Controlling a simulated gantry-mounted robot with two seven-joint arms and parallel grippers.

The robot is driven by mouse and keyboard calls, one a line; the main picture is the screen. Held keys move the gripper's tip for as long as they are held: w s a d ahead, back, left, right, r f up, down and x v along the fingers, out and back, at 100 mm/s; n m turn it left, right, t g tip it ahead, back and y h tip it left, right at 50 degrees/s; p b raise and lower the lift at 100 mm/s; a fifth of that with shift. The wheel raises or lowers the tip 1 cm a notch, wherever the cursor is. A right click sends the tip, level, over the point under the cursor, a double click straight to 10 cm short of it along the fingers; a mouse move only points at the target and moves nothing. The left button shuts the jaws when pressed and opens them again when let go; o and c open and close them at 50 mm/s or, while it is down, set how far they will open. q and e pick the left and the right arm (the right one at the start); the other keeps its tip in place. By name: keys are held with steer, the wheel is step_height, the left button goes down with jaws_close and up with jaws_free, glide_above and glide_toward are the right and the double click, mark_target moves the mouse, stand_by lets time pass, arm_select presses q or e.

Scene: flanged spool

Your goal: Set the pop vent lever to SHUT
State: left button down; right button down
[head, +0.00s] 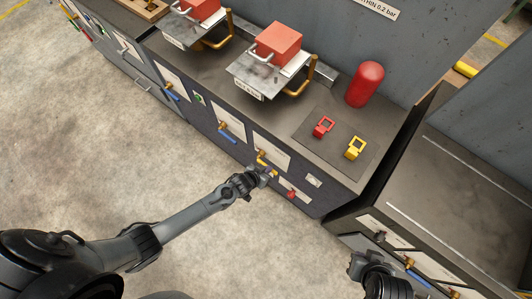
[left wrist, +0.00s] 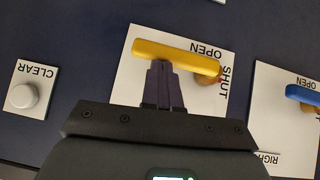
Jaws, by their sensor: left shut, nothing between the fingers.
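The pop vent lever, a yellow handle (left wrist: 178,53) on a brass pivot, is mounted on a white plate (left wrist: 128,88) marked OPEN and SHUT. In the left wrist view it extends left from its pivot, with OPEN above the pivot end and SHUT to the right. My left gripper (left wrist: 162,66) is shut and empty, its fingertips at the lower edge of the handle; I cannot tell whether they touch. In the head view the left gripper (head: 267,172) is at the cabinet front, partly covering the plate. My right gripper (head: 357,265) is at lower right; its fingers are unclear.
A white CLEAR button (left wrist: 22,96) is left of the plate and a blue lever (left wrist: 305,94) right of it. A red knob (head: 291,194) is on the cabinet front. A red cylinder (head: 365,84) stands on top. The floor in front is clear.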

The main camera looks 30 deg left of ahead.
arm_select(q)
steer(key=shift+s+f, duration=0.15)
steer(key=w+d+r+p+v, duration=0.1)
steer(key=p+v, duration=0.5)
steer(key=v, duration=0.6)
steer(key=shift+w+r+p, duration=0.2)
steer(key=shift+r+p, duration=0.1)
steer(key=shift+r, duration=0.6)
